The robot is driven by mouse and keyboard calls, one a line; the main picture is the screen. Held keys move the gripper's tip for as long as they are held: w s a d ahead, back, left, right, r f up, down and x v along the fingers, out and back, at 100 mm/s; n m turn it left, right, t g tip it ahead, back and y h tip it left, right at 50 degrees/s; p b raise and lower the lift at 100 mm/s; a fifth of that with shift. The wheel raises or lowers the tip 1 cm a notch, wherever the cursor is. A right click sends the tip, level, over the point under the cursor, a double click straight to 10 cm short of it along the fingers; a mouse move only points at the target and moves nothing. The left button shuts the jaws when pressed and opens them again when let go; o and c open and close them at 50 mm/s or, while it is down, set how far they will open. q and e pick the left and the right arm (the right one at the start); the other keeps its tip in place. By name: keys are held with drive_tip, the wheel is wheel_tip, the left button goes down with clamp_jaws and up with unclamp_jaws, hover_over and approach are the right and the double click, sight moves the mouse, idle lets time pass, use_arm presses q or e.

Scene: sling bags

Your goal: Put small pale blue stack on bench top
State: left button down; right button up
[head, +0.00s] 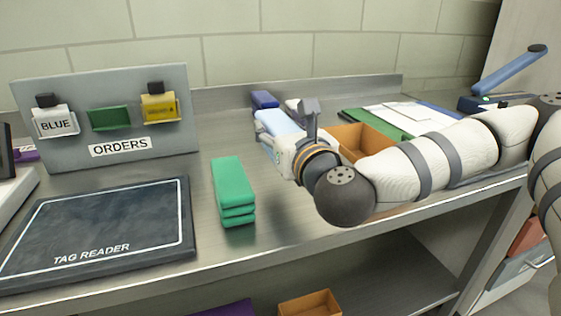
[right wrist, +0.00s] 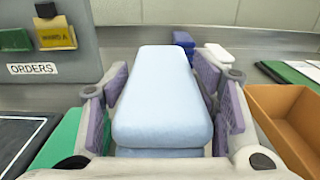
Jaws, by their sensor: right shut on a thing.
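The small pale blue stack (head: 275,122) is behind my right gripper in the head view, which hides part of it. In the right wrist view the pale blue stack (right wrist: 162,95) fills the middle, lying lengthwise between the two purple-padded fingers. My right gripper (head: 297,152) is shut on it; the fingers (right wrist: 165,90) press its two sides. I cannot tell whether its underside touches the bench top (head: 285,215), a grey metal surface. My left gripper is not in view.
A green stack (head: 232,185) stands left of my right gripper. An orange box (head: 360,138) is close on its right. A dark tag reader pad (head: 105,230) and an orders board (head: 60,95) are at left. Dark blue (head: 264,99) items stand behind. Bare bench lies near the front edge.

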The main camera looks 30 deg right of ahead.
drive_tip(key=f, duration=0.1)
drive_tip(key=w+d+f, duration=0.1)
drive_tip(key=d+f, duration=0.1)
drive_tip(key=shift+w+d+f, duration=0.25)
drive_tip(key=shift+w+f, duration=0.15)
drive_tip(key=f, duration=0.1)
drive_tip(key=f+b, duration=0.1)
drive_tip(key=f, duration=0.1)
drive_tip(key=shift+w+d+f, duration=0.1)
drive_tip(key=shift+w+d, duration=0.1)
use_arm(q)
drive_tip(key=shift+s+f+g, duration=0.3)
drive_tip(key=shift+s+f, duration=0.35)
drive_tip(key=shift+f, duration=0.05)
use_arm(e)
drive_tip(key=shift+f, duration=0.1)
drive_tip(key=shift+f, duration=0.1)
drive_tip(key=shift+f, duration=0.15)
drive_tip(key=o, duration=1.3)
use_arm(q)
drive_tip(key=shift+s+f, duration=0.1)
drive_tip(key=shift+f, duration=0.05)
